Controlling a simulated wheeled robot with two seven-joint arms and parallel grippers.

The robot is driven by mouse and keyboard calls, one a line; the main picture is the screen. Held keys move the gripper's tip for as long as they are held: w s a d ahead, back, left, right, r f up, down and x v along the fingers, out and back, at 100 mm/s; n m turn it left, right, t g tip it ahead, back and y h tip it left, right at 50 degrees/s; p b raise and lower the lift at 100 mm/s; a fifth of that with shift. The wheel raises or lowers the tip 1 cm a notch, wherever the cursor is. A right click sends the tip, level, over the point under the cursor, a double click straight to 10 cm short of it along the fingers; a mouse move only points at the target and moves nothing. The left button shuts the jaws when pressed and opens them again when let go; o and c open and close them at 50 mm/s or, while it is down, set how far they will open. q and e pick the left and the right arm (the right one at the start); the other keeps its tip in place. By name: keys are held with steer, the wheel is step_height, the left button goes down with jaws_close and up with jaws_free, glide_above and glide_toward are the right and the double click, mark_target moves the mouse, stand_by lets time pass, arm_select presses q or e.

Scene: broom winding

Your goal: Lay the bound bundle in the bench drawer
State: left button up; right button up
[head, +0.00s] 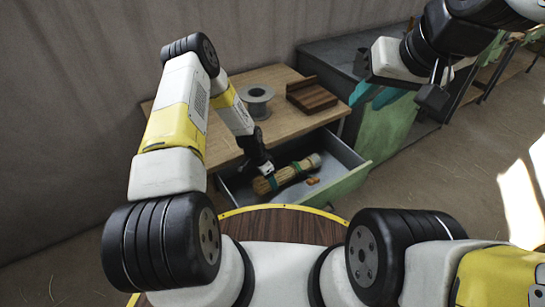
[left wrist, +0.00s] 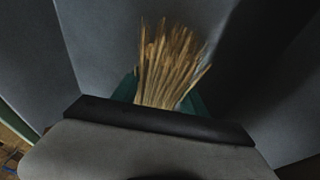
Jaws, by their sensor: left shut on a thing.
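The bound bundle (head: 299,170) is straw-coloured with green bands. It lies lengthwise inside the open bench drawer (head: 352,180), which has a green front and grey inner walls. I cannot tell whether it rests fully on the drawer floor. My left gripper (head: 265,170) reaches down into the drawer and is shut on the bundle near its left end. In the left wrist view the straw ends (left wrist: 168,65) fan out beyond a dark finger, with green showing at both sides. My right gripper (head: 436,88) is raised at the upper right, away from the drawer; its jaw opening is unclear.
A small orange piece (head: 312,181) is in the drawer beside the bundle. A grey cabinet with green and teal items stands at the right. Open floor lies right of the drawer.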

stand_by(0.4)
arm_select(q)
steer(key=o, duration=1.6)
steer(key=v, duration=0.8)
steer(key=shift+f, duration=0.1)
